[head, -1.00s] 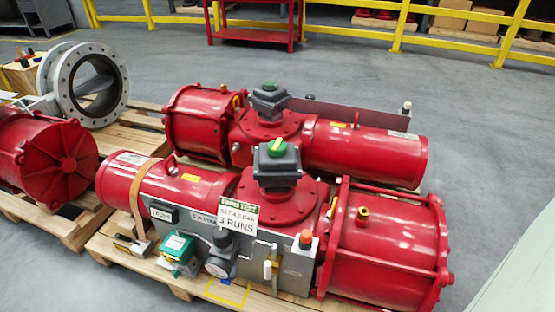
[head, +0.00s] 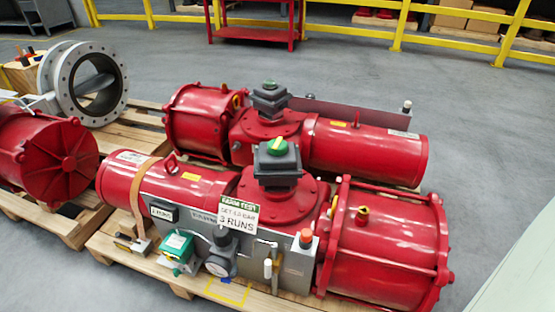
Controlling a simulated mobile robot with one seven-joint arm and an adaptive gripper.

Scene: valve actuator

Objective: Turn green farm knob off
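Two green knobs show in the head view. The nearer green knob (head: 277,146) sits on top of a dark grey box (head: 278,165) on the front red actuator (head: 392,245). A light stripe runs across this knob at a slant. The farther green knob (head: 270,85) sits on a similar grey box (head: 270,101) on the rear red actuator (head: 365,152). It is small in the picture, and I cannot make out its marking. I cannot tell from a label which one is the farm knob. My gripper is not in view.
Both actuators lie on wooden pallets (head: 103,249). The front one carries a gauge (head: 221,263), a green-topped box (head: 177,246) and a "3 RUNS" sign (head: 237,214). A grey flanged valve (head: 90,85) stands at left. Grey floor (head: 485,150) is clear at right.

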